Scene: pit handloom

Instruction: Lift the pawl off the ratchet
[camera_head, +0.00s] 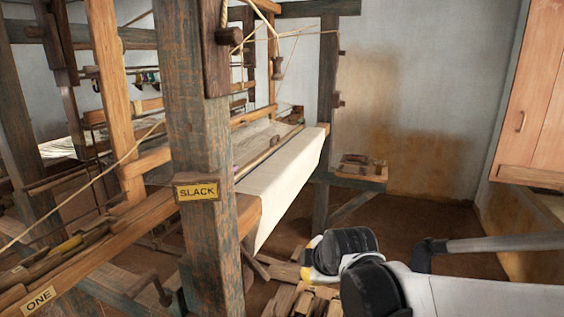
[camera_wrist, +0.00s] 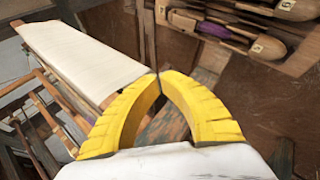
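I cannot make out the pawl or the ratchet in either view. The loom's front post (camera_head: 205,150) and my arm hide parts of the frame around the cloth beam. White cloth (camera_head: 283,182) hangs over the loom's front, and it also shows at upper left in the wrist view (camera_wrist: 80,55). My gripper's yellow fingers (camera_wrist: 158,78) curve together and their tips meet, with nothing seen held between them. In the head view only a bit of yellow shows beside my dark arm joints, right of and below the cloth.
A yellow SLACK label (camera_head: 197,191) is on the front post and a ONE label (camera_head: 39,299) on the beam at lower left. Wood pieces (camera_head: 300,298) lie low beside my arm. A small shelf (camera_head: 360,174) stands behind. A numbered rack (camera_wrist: 262,40) holds shuttle-like pieces.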

